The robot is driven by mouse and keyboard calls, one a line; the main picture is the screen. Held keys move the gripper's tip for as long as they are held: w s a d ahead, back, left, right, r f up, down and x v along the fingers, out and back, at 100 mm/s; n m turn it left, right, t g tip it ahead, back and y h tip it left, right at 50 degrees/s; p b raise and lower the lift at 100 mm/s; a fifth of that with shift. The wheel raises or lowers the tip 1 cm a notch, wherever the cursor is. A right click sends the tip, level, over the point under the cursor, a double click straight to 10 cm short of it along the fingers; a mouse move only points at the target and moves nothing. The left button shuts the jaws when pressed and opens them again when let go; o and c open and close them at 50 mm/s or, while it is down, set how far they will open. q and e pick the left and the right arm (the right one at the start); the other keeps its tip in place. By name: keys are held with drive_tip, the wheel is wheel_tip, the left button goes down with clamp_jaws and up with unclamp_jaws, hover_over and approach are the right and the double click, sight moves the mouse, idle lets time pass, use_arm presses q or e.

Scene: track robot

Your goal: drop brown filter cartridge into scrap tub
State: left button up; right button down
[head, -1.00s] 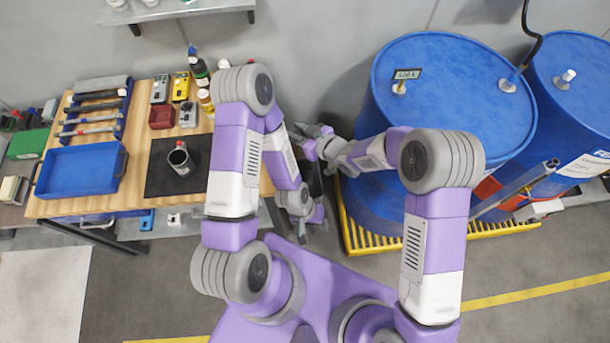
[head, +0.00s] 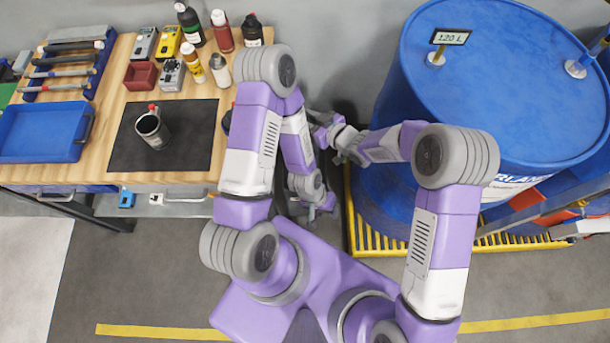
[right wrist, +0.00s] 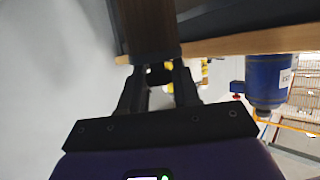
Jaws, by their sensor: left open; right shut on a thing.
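A dark brown cylinder, the filter cartridge (right wrist: 148,28), is held between the fingers of my right gripper (right wrist: 158,75) in the right wrist view. Its far end runs out of the top of the picture. In the head view my right gripper (head: 322,128) is partly covered by my left forearm, and I cannot make out the cartridge there. My left gripper (head: 322,208) is open and low in the gap between bench and drum. Nothing shows in it. I cannot identify a scrap tub in either view.
A large blue drum (head: 490,80) stands on a yellow grating (head: 400,238) at right. Grey floor is free in front.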

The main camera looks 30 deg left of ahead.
wheel_tip(320, 180, down, 2)
drive_tip(key=shift+w+b, duration=0.1)
drive_tip(key=shift+b, duration=0.4)
drive_tip(key=shift+f+b, duration=1.95)
drive_tip(key=shift+f, duration=1.05)
use_arm(q)
wheel_tip(320, 180, down, 6)
drive_tip(key=shift+w+r, duration=0.1)
use_arm(e)
drive_tip(key=c, duration=0.7)
unclamp_jaws()
drive_tip(key=shift+c, duration=0.2)
drive_tip(key=shift+d, duration=0.1)
use_arm(q)
drive_tip(key=shift+r+p, duration=0.85)
drive_tip(key=shift+p, duration=0.05)
use_arm(e)
drive_tip(key=v, duration=0.7)
drive_tip(key=shift+d, duration=0.2)
